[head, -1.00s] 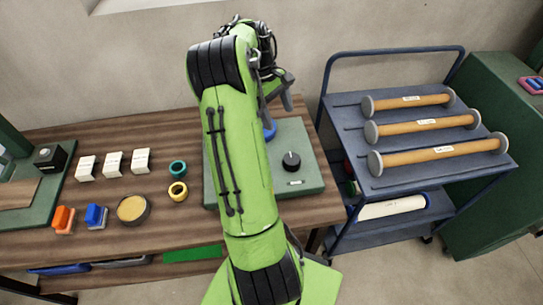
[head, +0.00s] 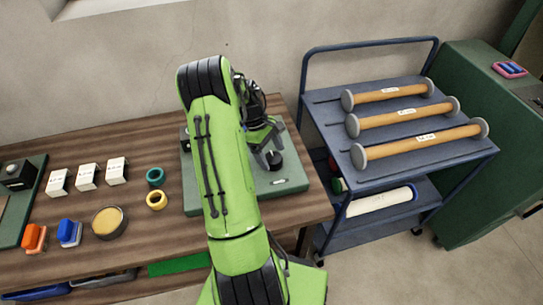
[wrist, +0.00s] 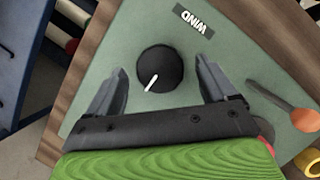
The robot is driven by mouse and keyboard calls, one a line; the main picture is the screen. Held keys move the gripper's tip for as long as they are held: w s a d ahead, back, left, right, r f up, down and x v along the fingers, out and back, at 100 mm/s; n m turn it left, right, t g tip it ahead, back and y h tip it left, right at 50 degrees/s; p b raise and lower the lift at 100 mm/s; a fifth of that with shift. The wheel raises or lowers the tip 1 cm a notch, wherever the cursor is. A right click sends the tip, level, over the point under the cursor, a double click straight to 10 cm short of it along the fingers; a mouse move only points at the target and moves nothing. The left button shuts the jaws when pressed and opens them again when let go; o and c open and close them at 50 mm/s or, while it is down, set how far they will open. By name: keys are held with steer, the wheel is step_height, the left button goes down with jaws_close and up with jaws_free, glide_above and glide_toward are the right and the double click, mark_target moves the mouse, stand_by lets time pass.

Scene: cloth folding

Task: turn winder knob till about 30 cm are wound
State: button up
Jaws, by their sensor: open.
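The black winder knob (wrist: 160,68) with a white pointer line sits on a green base plate (wrist: 110,55) beside a label reading WIND. My gripper (wrist: 158,80) is open, with one finger on each side of the knob and a gap visible on both sides in the wrist view. In the head view my gripper (head: 268,145) is over the right part of the green base (head: 292,182), close to the knob (head: 274,160). My arm hides the middle of the base, and I cannot see any wound length.
A blue cart (head: 440,165) with several wooden rollers stands right of the wooden table (head: 130,222). Left of the base lie a teal ring (head: 155,177), a yellow ring (head: 156,200), white boxes (head: 87,176) and a round tin (head: 109,222). In the wrist view an orange-ended rod (wrist: 303,119) lies near the base's edge.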

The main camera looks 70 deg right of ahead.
steer(key=shift+s+f, duration=0.15)
steer(key=shift+f, duration=0.25)
steer(key=c, duration=1)
steer(key=shift+c, duration=0.2)
steer(key=shift+m, duration=0.3)
